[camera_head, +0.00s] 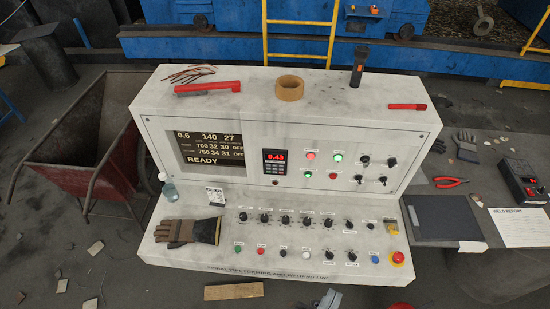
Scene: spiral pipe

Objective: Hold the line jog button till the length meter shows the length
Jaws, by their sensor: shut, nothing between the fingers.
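The grey control console (150,115) stands in the middle. A small black meter (275,162) on its upright face shows red digits that look like 0.43, though the first digit is unclear. A row of buttons runs along the lower front of the sloped panel: green (238,249), red (261,251), black (283,251), white (306,253) and blue (352,256) caps among them. Their labels are too small to read, so I cannot tell which is line jog. My gripper (328,299) shows only partly at the bottom edge, shut and empty, below the button row.
A dark screen (209,148) reads READY. A work glove (188,232) lies on the panel's left, and a red emergency stop (397,258) is at its right corner. Several knobs (308,223) stand above the buttons. Tape (289,88) and a flashlight (358,65) are on top.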

